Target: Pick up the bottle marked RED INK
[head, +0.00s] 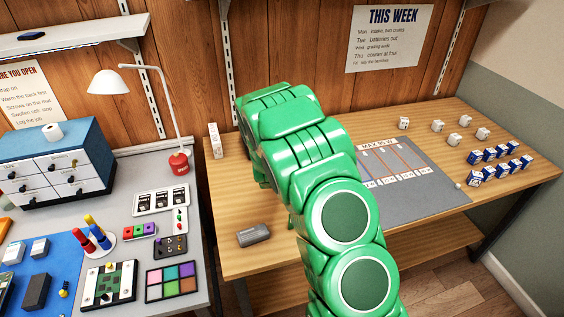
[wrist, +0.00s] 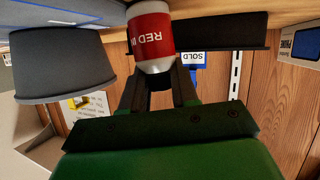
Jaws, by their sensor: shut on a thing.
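In the wrist view, a white bottle with a red label (wrist: 152,36) shows at the top middle. The label reads "RED" and then the start of another word, which curves out of sight. In the head view my green arm covers the gripper and the bottle.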

